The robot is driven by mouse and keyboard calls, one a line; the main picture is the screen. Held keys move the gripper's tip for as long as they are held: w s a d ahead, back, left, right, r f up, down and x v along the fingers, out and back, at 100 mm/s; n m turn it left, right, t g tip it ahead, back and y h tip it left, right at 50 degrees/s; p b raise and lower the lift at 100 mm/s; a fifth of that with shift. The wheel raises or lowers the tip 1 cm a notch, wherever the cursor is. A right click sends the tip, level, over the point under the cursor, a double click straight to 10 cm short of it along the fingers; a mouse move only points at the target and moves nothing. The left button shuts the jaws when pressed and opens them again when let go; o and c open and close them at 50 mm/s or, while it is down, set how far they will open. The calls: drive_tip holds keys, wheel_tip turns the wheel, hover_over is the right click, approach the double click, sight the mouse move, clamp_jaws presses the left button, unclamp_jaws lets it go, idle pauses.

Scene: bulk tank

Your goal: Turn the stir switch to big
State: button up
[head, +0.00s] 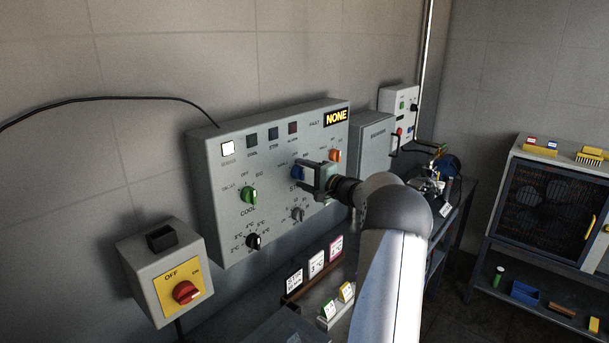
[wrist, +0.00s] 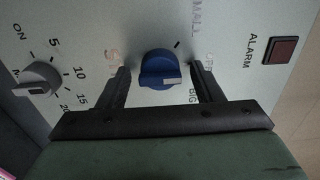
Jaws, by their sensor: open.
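The blue stir switch (wrist: 160,68) is a round knob with a raised grip bar on the grey control panel (head: 224,215). Its white mark is at the bar's right end in the wrist view, on the side toward BIG. The labels SMALL, OFF and BIG run down its right side there. My gripper (wrist: 161,76) is open, with one finger on each side of the knob and a visible gap to both. In the head view my gripper (head: 307,175) is at the panel, and the blue knob (head: 297,172) shows partly behind it.
A green knob (head: 249,195), a black knob (head: 254,241), a grey knob (head: 297,214) and an orange knob (head: 335,155) share the panel. Small signs (head: 316,264) stand below the panel. The display (head: 336,116) reads NONE.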

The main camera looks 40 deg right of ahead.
drive_tip(key=c, duration=1)
drive_tip(key=shift+o, duration=0.2)
drive_tip(key=m+b, duration=0.2)
drive_tip(key=m, duration=0.7)
drive_tip(key=shift+m, duration=0.6)
drive_tip(key=o, duration=1)
drive_tip(key=shift+c, duration=0.2)
